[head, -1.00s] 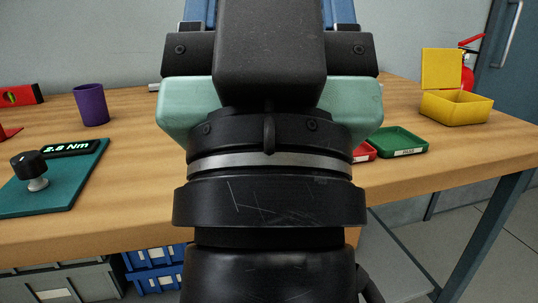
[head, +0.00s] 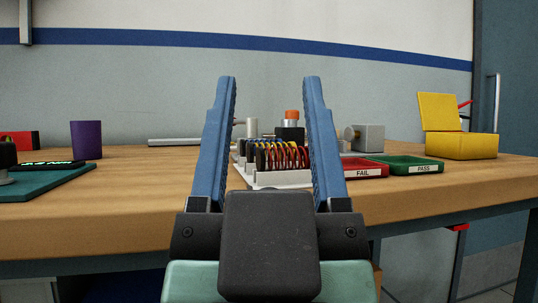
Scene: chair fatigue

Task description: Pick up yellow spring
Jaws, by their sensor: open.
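A rack of coloured springs (head: 282,156) sits on the wooden table, seen between my gripper's two blue fingers. Red coils show at the front, with yellow (head: 272,147) and blue ones behind; the yellow spring is partly hidden by the red ones. The rack has a light base (head: 285,180) and black uprights. My gripper (head: 270,80) is open and empty, its fingers pointing up in the picture, on the near side of the rack. The fingers look apart from the springs, but the exact distance is hard to judge.
Right of the rack are a red FAIL tray (head: 362,174), a green PASS tray (head: 423,170) and an open yellow box (head: 474,147). A grey metal block (head: 370,138) stands behind the trays. A purple cup (head: 86,140) and a teal gauge board (head: 40,183) are at left.

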